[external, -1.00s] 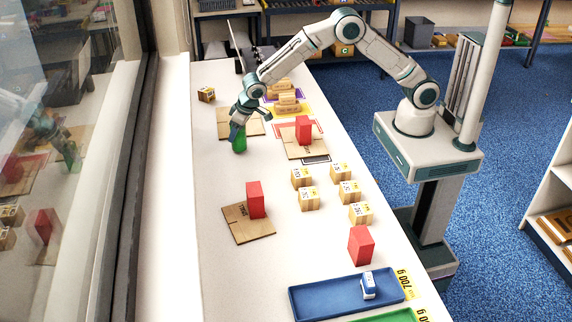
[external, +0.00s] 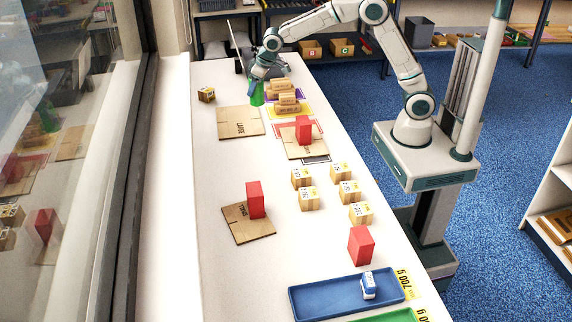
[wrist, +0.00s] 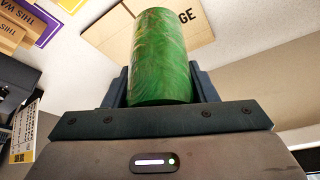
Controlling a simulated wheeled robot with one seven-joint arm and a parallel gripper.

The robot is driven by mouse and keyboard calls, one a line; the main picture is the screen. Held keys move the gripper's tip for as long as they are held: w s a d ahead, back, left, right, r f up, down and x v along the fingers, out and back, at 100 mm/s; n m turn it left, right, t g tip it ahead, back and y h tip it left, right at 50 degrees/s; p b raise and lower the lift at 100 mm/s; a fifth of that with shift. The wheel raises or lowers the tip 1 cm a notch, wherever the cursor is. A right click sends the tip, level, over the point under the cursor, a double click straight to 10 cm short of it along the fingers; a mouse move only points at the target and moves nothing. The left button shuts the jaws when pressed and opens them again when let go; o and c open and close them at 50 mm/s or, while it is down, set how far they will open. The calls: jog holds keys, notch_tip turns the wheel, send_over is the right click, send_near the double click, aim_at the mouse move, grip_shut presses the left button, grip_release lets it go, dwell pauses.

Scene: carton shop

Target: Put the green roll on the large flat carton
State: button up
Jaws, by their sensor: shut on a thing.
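The green roll (external: 257,93) is in my gripper (external: 257,82) near the far end of the table. My gripper is shut on it, and the roll (wrist: 162,55) stands between the two fingers in the wrist view. In the external view the roll is beyond the large flat carton (external: 239,122), which lies flat with "LARGE" printed on it and nothing on top. Part of this carton (wrist: 205,22) shows behind the roll in the wrist view. I cannot tell for sure how high the roll is above the table.
Two other flat cartons (external: 262,229) (external: 306,151) each carry a red block (external: 256,199) (external: 303,129). Stacked wooden-coloured boxes (external: 287,100) stand right of the large carton. A small box (external: 207,95) is at the left. Several small boxes (external: 309,199) and a blue tray (external: 325,299) lie nearer.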

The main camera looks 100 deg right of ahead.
jog(key=s+d+b, duration=0.1)
jog(key=s+d, duration=0.4)
jog(key=d, duration=0.3)
jog(key=p, duration=0.2)
send_over(246, 126)
notch_tip(246, 126, down, 6)
jog(key=shift+a+f+p, duration=0.15)
jog(key=shift+f+p, duration=0.45)
jog(key=shift+f, duration=1.5)
jog(key=shift+f, duration=0.25)
jog(key=o, duration=1.1)
jog(key=shift+r, duration=0.1)
jog(key=shift+o, duration=0.2)
jog(key=shift+r, duration=0.1)
